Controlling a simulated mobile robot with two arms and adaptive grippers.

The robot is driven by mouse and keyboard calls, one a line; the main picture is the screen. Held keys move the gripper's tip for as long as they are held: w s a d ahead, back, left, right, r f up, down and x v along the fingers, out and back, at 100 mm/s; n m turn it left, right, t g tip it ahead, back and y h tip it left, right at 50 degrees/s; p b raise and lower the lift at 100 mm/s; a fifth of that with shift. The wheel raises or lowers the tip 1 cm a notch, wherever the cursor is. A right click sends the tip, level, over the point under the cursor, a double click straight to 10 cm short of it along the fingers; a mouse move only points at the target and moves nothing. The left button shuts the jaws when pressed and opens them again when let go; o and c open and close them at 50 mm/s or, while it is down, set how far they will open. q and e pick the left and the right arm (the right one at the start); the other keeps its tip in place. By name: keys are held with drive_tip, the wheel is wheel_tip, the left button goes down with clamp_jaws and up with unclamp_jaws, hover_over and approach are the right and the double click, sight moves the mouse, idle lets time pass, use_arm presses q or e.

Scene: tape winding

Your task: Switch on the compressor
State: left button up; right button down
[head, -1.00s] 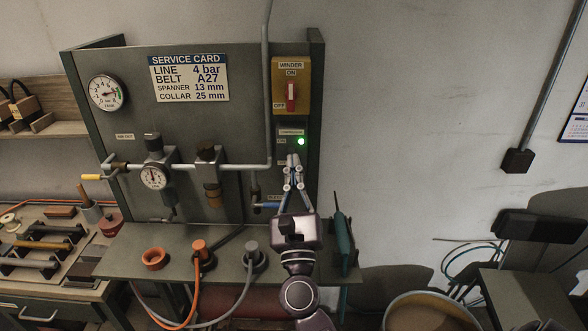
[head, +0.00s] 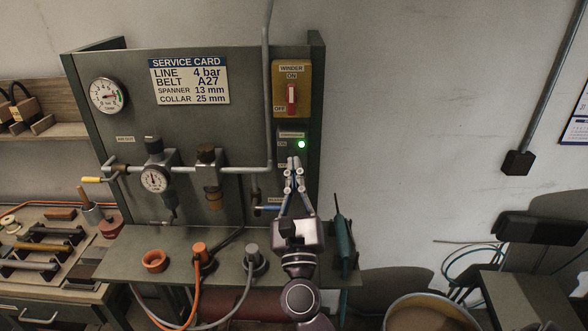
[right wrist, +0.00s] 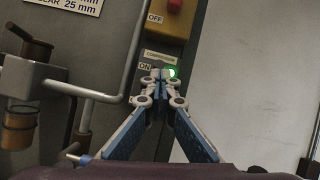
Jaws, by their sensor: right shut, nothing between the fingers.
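The compressor switch plate (head: 288,134) is on the right side of the grey panel, below the yellow winder box. Its green lamp (head: 301,144) is lit, and it also glows in the right wrist view (right wrist: 171,72). An "ON" label (right wrist: 145,67) shows beside my fingertips there. My right gripper (head: 294,163) is shut and empty, pointing up at the panel just below the lamp. In the right wrist view its fingertips (right wrist: 158,76) overlap the lower part of the compressor plate and hide the switch. I cannot tell whether they touch it. My left gripper is not in view.
The yellow winder box (head: 292,88) with a red lever is above. A grey pipe (head: 267,100) runs left of the switch, with a regulator gauge (head: 154,179) further left. A ledge (head: 220,262) with capped fittings lies below. Bare wall is to the right.

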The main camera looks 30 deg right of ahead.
drive_tip(key=v, duration=1.2)
drive_tip(key=shift+w+a, duration=0.1)
drive_tip(key=shift+w, duration=0.05)
